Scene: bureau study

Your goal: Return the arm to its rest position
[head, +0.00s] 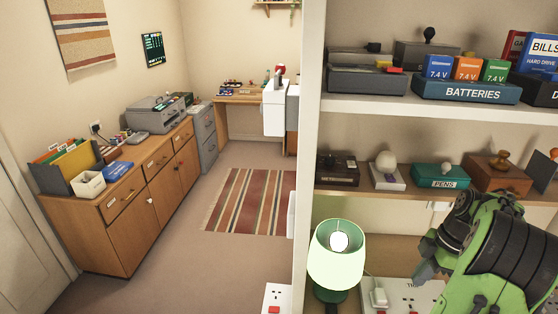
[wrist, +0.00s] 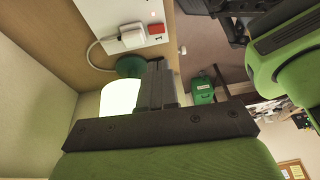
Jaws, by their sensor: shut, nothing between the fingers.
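My green and black arm stands at the lower right of the head view, in front of the shelves. My gripper shows there as a dark grey end (head: 428,262) pointing left and down, partly hidden by the arm. In the wrist view the two dark fingers of my gripper (wrist: 155,75) are together with nothing between them. They show in front of the lit lamp (wrist: 118,96), covering part of it. In the head view the lamp (head: 336,262) with its green shade stands to the left of my gripper, and a gap shows between them.
A white socket panel (head: 418,292) with a plug lies below my gripper. Shelves above hold a batteries box (head: 466,90), a pens box (head: 440,176) and other items. A white upright panel (head: 308,130) edges the shelves. Open floor (head: 240,262) lies left, with a striped rug (head: 250,203).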

